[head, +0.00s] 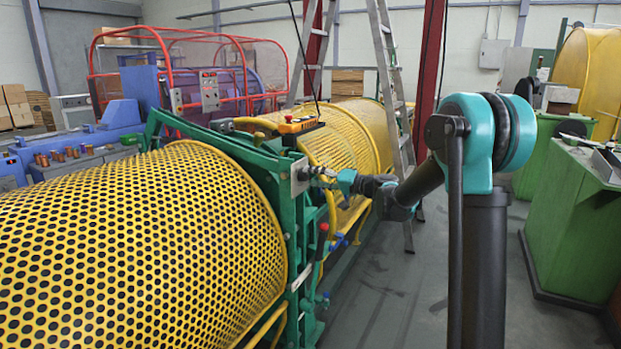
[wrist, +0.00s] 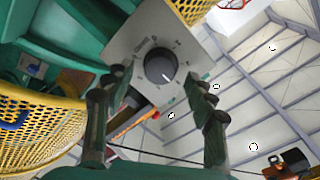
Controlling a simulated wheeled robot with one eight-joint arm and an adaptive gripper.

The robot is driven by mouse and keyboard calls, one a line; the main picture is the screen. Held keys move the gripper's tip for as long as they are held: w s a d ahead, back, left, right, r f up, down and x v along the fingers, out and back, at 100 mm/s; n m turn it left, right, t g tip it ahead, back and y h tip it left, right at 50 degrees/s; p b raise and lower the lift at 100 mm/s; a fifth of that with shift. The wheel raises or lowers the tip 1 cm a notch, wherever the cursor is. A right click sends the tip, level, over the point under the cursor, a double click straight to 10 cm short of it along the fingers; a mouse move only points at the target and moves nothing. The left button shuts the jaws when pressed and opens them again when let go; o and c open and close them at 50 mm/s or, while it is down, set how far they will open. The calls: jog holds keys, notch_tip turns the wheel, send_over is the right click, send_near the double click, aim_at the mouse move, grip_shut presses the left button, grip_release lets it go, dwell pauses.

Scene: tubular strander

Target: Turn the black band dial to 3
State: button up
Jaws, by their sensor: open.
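The black band dial (wrist: 160,66) is a round black knob on a light grey square plate (wrist: 128,43) in the wrist view. A short white line on the knob points toward the lower right. The markings around it are too small to read. In the head view the plate (head: 299,181) sits on the green frame, and the dial is hard to make out there. My gripper (wrist: 157,78) is open, one finger on each side below the dial in the wrist view. I cannot tell whether they touch it. In the head view my gripper (head: 331,178) is close in front of the plate.
A yellow perforated drum guard (head: 140,245) fills the left, with another (head: 345,135) behind the green frame (head: 283,200). An orange-yellow pendant box (head: 301,126) is above the plate. A red-handled lever (head: 322,240) is below it. A ladder (head: 392,80) stands behind.

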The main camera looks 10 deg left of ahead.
jog(key=v, duration=1)
jog(key=shift+s+d, duration=0.1)
jog(key=shift+s, duration=0.05)
jog(key=s+d+f+h, duration=0.5)
jog(key=s+d+f, duration=0.2)
jog(key=s, duration=0.4)
jog(key=s+d+f+m+g+h, duration=0.1)
jog(key=s+d+f+h, duration=0.5)
jog(key=s+d+f, duration=0.2)
jog(key=s+d+f+m+g+h, duration=0.1)
jog(key=s+d+f+h, duration=0.4)
jog(key=s+d+f, duration=0.3)
jog(key=s+f, duration=0.3)
jog(key=s, duration=0.3)
jog(key=shift+s, duration=0.2)
jog(key=shift+r, duration=0.1)
